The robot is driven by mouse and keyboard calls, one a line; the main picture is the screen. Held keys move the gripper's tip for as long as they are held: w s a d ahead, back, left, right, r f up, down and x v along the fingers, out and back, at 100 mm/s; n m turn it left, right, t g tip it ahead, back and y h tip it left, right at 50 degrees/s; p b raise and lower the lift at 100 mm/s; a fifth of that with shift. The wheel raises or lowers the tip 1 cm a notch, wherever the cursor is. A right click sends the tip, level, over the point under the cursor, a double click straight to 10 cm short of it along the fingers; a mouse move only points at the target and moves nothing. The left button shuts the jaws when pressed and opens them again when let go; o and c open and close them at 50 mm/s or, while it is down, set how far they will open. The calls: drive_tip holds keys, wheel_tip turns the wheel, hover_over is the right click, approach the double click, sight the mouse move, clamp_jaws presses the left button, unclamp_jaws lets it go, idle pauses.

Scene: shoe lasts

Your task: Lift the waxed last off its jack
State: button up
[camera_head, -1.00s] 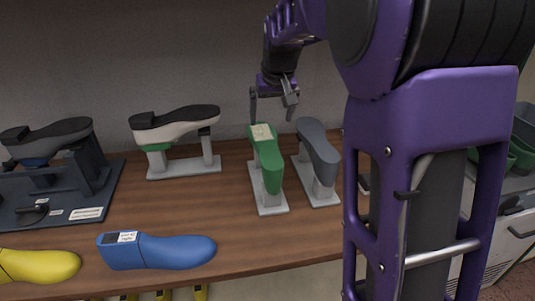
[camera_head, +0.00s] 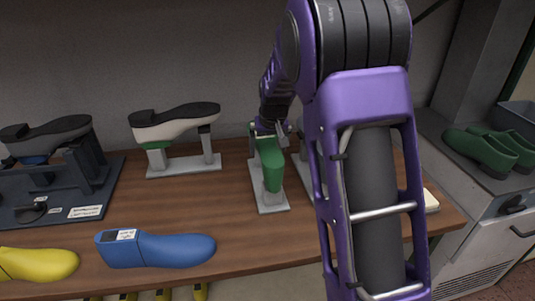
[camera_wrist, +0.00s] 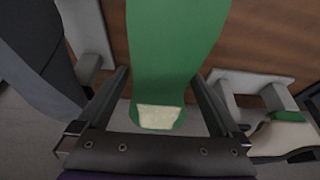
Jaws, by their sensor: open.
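A green last (camera_head: 271,168) stands on a light grey jack (camera_head: 270,202) toward the right of the bench. In the wrist view the green last (camera_wrist: 175,45) runs between my fingers, with a pale cream patch (camera_wrist: 158,117) at its near end. My gripper (camera_head: 267,132) is at the far, heel end of the green last. Its fingers are open, one on each side of the last, with gaps visible in the wrist view. Which last is the waxed one is not marked; the patched green one is between my fingers.
A dark grey last (camera_wrist: 35,65) is close beside one finger; my arm mostly hides it in the head view. A black-soled pale last (camera_head: 175,122) stands left on its own jack. Blue (camera_head: 165,250) and yellow (camera_head: 40,264) lasts lie in front. Green shoes (camera_head: 485,150) are far right.

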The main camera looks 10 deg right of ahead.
clamp_jaws()
idle(0.5)
drive_tip(key=shift+w, duration=0.1)
